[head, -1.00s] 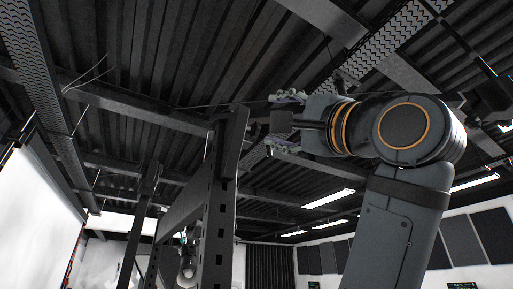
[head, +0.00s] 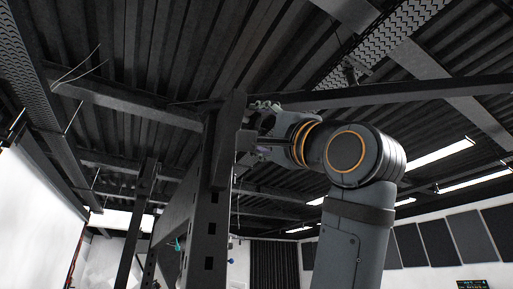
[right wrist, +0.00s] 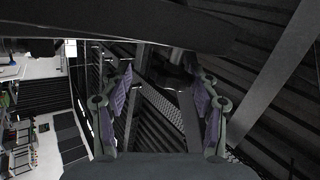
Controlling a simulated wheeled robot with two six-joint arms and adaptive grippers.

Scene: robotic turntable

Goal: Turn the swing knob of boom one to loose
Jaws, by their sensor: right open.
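My right gripper (head: 258,128) is open, high up beside the top of a dark upright post (head: 213,190). A dark block (head: 247,141) with a thin shaft lies at its fingers; I cannot tell whether this is the swing knob. In the right wrist view the two purple-padded fingers (right wrist: 165,105) stand wide apart, with a small dark part (right wrist: 176,80) between and beyond them. Nothing is visibly gripped. A long dark beam (head: 430,92), perhaps a boom, runs right behind my right arm. No knob marking is readable. My left gripper is out of view.
The dark beam crosses close above the fingers in the right wrist view (right wrist: 150,28). A second upright (head: 137,220) stands left of the post. A white screen (head: 35,215) is at the left. Open space lies right of my arm, under the ribbed ceiling (head: 180,55).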

